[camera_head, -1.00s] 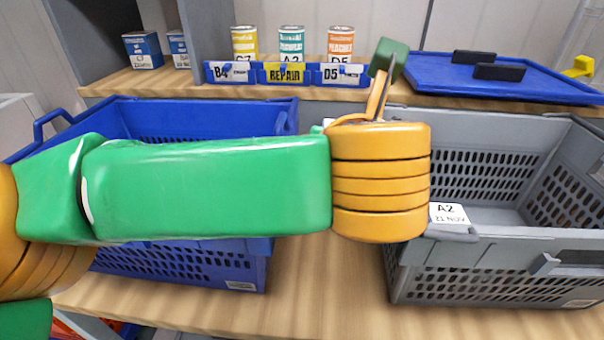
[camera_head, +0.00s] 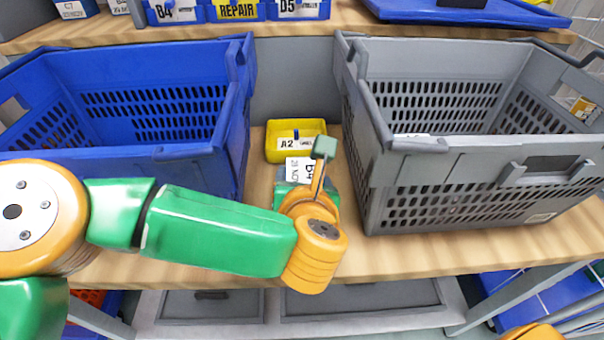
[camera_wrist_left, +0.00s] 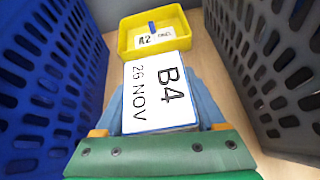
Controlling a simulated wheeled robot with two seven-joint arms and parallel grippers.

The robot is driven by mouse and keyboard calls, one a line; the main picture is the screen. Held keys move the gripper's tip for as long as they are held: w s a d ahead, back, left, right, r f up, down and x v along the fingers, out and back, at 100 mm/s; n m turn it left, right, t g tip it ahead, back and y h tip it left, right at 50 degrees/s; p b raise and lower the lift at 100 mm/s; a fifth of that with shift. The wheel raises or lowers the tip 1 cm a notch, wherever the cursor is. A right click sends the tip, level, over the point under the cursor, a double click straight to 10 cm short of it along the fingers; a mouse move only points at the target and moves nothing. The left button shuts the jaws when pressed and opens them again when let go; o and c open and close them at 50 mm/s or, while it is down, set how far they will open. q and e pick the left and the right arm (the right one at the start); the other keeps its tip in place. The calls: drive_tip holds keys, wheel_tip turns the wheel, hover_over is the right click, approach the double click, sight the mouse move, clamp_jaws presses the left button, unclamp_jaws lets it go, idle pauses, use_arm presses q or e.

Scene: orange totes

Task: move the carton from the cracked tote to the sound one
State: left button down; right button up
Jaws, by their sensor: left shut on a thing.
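My left gripper (camera_wrist_left: 160,108) is shut on a carton (camera_wrist_left: 157,88) with a white face marked "B4 26 NOV" and blue edges. In the head view the carton (camera_head: 298,168) is partly hidden by my wrist. My left gripper (camera_head: 304,190) holds it in the gap between a blue tote (camera_head: 200,155) on the left and a grey tote (camera_head: 365,120) on the right. I cannot tell which tote is cracked; no crack is clear. Whether the carton touches the bench is unclear. My right gripper is out of view.
A small yellow bin (camera_head: 275,155) marked "A2" stands in the gap just behind the carton. The wooden bench (camera_head: 400,255) is bare in front of the grey tote.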

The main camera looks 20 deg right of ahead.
use_arm(q)
unclamp_jaws()
